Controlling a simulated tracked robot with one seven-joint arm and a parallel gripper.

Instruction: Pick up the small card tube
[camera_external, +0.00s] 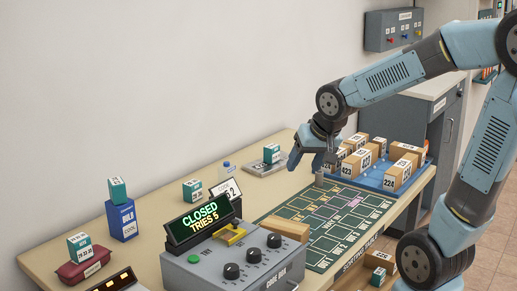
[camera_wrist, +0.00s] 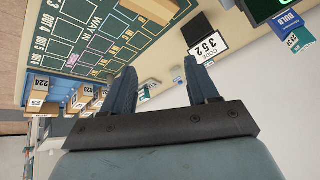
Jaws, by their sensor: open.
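My gripper (camera_external: 308,160) is above the back edge of the green marked mat (camera_external: 310,242), with its fingers apart and nothing seen between them. In the wrist view my gripper (camera_wrist: 159,86) shows two spread blue fingers. A small pale upright piece (camera_external: 319,180) stands just below the fingers in the external view. It may be the small card tube, but it is too small to tell. I cannot make out a tube for certain in the wrist view, where the picture is turned over.
A blue tray (camera_external: 371,181) of numbered card boxes stands right of the mat. The code box (camera_external: 240,270) with its "CLOSED TRIES 5" display is at the front. A code sign (camera_external: 226,189), a brown box (camera_external: 285,230) and a grey tray (camera_external: 262,168) with a teal box are nearby.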

